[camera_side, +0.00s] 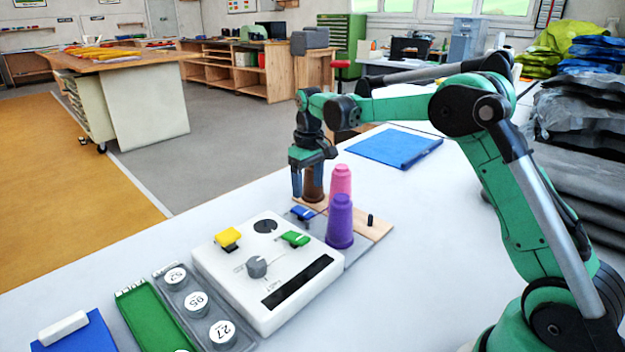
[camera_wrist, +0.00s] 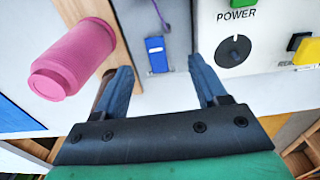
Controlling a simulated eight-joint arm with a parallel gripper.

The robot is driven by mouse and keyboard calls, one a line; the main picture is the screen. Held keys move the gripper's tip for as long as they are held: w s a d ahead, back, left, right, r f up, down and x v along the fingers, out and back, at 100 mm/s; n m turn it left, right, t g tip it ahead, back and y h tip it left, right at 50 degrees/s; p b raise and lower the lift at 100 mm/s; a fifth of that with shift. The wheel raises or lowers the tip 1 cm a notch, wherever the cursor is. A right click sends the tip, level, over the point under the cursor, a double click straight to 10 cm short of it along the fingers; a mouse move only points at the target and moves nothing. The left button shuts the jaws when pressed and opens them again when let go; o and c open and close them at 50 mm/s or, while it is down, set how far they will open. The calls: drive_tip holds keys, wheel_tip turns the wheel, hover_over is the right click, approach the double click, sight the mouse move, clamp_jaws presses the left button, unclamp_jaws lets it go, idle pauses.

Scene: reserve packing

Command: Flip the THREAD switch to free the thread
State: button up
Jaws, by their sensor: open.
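A small blue switch (camera_side: 303,213) sits on a grey plate between the white control box and the wooden spool board. It also shows in the wrist view (camera_wrist: 155,46), with a purple thread (camera_wrist: 161,14) at its far end. I cannot read any THREAD label. My gripper (camera_side: 309,186) is open and empty, pointing down above and behind the switch in the side view. In the wrist view the switch lies ahead of and between the fingertips (camera_wrist: 162,78), apart from both.
The control box (camera_side: 215,262) has yellow (camera_side: 228,237) and green (camera_side: 294,238) switches. A blue mat (camera_side: 396,149) lies behind; the table around it is clear.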

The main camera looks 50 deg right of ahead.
sight(309, 214)
drive_tip(key=shift+w+d+f, duration=0.25)
drive_tip(key=shift+d+f, duration=0.2)
drive_tip(key=shift+f, duration=3.15)
